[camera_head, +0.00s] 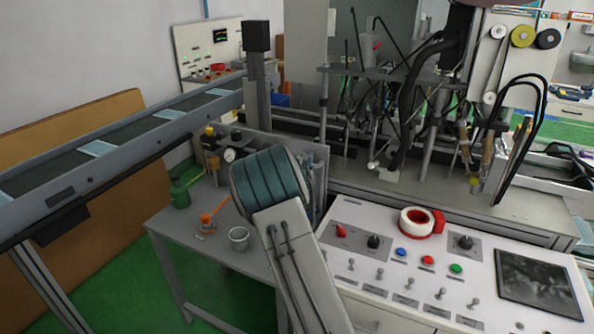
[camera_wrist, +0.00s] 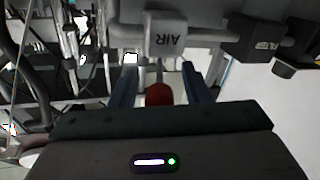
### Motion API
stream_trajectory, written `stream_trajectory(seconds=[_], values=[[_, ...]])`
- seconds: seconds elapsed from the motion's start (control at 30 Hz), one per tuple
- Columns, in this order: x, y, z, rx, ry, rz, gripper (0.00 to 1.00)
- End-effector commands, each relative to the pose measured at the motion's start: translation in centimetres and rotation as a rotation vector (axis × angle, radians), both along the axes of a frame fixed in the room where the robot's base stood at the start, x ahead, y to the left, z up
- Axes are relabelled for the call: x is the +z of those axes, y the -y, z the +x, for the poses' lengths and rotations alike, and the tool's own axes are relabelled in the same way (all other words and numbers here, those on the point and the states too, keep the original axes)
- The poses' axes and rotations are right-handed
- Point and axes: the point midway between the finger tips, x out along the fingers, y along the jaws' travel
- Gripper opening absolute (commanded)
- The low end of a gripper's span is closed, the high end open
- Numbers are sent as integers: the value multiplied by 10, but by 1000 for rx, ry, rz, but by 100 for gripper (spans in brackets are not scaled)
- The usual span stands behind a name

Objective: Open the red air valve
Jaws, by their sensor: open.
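In the wrist view, the red air valve (camera_wrist: 159,94) shows as a rounded red knob on a thin stem. The stem hangs below a pale block marked AIR (camera_wrist: 165,40), whose lettering appears upside down. My gripper (camera_wrist: 160,76) is open, with one blue finger on each side of the knob. Gaps show between the knob and both fingers, and the gripper body hides the knob's lower edge. In the head view, my own arm covers the gripper and the valve.
A second dark block (camera_wrist: 255,42) sits right of the AIR block on the same pipe. In the head view, a green can (camera_head: 180,194), an orange-handled item (camera_head: 207,222) and a metal cup (camera_head: 239,239) stand on the grey table (camera_head: 185,232). A white control panel (camera_head: 400,275) is at right.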

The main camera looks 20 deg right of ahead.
Motion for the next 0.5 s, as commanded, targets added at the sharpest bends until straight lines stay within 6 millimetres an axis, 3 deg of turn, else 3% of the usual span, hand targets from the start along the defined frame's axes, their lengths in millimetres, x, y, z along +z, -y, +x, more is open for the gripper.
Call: stream_trajectory(seconds=[0.17,0.5], values=[[-1,-9,-16,1,-1,1,43],[-1,-43,-77,4,1,2,43]])
